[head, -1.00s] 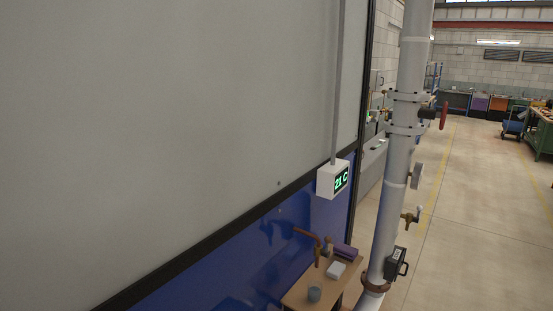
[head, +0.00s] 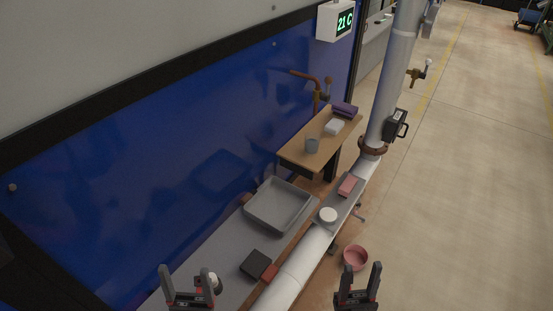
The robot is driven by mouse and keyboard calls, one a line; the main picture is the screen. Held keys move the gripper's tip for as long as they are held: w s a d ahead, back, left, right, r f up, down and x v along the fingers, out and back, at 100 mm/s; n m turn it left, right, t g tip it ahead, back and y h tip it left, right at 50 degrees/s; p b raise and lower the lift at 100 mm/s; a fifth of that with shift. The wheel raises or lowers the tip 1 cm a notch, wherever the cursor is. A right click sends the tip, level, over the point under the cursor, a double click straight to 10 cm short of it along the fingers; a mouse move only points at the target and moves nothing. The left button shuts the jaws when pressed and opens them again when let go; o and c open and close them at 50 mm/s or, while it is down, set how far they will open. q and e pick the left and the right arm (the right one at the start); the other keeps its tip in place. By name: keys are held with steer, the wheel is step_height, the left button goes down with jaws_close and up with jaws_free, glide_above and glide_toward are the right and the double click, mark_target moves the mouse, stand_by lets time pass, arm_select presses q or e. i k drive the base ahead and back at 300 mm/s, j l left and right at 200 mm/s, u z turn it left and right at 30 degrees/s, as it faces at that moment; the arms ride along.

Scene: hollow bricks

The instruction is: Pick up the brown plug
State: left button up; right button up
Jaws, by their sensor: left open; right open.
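I cannot make out a brown plug with certainty in the head view. A small brown shape (head: 245,198) shows partly behind the grey tray, too small and hidden to name. My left gripper (head: 186,282) is open at the bottom left, over the grey bench top, with a small whitish round object (head: 214,279) beside its right finger. My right gripper (head: 358,282) is open and empty at the bottom right, in front of a pink bowl (head: 355,258).
A grey tray (head: 250,215) lies on the bench, with a black-and-red block (head: 257,264) nearer me. A white pipe (head: 300,262) runs along the bench. A narrow shelf holds a white disc (head: 327,215) and a pink block (head: 347,186). A small wooden table (head: 300,151) stands behind.

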mark_target(248, 196)
steer(key=l+u, duration=0.2)
steer(key=l, duration=1.15)
steer(key=l+u, duration=0.2)
steer(key=l, duration=1.1)
steer(key=i+j+u, duration=0.1)
steer(key=u, duration=1.75)
steer(key=i, duration=0.35)
